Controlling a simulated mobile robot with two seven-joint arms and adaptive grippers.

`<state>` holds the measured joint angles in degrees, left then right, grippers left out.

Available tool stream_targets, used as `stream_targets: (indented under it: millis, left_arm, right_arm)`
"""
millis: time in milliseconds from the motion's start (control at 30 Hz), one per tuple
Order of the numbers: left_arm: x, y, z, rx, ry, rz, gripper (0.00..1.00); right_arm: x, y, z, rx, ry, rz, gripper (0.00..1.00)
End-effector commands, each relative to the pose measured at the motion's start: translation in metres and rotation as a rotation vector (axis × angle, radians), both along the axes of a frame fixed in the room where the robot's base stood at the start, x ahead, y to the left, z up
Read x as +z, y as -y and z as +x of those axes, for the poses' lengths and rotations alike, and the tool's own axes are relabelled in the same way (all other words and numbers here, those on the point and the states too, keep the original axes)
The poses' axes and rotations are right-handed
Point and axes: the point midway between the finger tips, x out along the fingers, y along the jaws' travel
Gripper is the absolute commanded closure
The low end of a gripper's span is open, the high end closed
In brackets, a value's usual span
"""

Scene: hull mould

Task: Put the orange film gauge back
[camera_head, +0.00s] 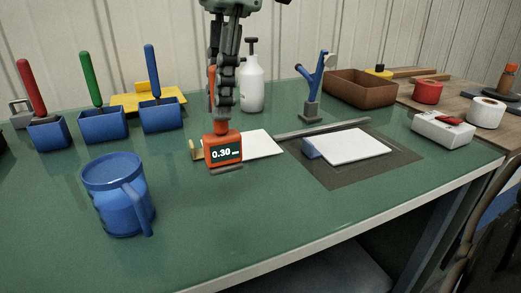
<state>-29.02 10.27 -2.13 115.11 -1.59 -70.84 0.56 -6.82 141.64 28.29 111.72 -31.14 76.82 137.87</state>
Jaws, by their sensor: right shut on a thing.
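The orange film gauge (223,158) is near the middle of the green table, upright, with a dark display reading 0.30. My right gripper (223,118) comes down from above and is shut on the top of the gauge. The gauge is just in front of the left end of a white sheet (260,144) and hides part of it. A dark strip shows right under the gauge; I cannot tell whether the gauge touches the table. My left gripper is not in view.
A blue mug (116,195) stands front left. Blue pots (104,125) with coloured handles stand behind it. A white bottle (252,85) and a forked blue stand (313,90) are behind. A white panel (345,147) lies on a dark mat (390,168). The front middle is clear.

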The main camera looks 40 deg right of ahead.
Motion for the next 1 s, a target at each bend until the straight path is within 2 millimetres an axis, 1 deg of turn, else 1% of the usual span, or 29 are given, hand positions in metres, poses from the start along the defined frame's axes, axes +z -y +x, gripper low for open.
stream_targets:
  millis: [33, 100, 200, 300, 367, 633, 700, 1000]
  left_arm:
    - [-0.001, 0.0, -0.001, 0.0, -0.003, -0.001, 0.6]
    - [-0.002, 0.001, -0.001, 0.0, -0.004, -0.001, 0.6]
    - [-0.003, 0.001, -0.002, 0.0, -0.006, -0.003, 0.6]
    - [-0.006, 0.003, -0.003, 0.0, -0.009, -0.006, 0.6]
    - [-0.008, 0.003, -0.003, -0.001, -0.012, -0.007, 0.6]
    - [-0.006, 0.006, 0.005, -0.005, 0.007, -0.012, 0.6]
    - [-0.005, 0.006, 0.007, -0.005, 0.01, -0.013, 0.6]
    - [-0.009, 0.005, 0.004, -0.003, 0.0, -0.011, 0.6]
  right_arm:
    - [-0.006, 0.009, -0.008, 0.001, -0.001, 0.006, 1.0]
    - [-0.015, 0.019, -0.017, 0.001, 0.001, 0.007, 1.0]
    - [-0.023, 0.03, -0.026, 0.001, -0.001, 0.005, 1.0]
    - [-0.028, 0.036, -0.031, 0.0, 0.0, 0.002, 1.0]
    - [-0.031, 0.038, -0.032, 0.0, -0.002, 0.001, 1.0]
    - [-0.066, 0.038, -0.032, 0.0, -0.003, 0.002, 1.0]
    - [-0.069, 0.038, -0.032, -0.001, 0.0, 0.0, 1.0]
    - [-0.071, 0.038, -0.032, -0.002, 0.001, 0.0, 1.0]
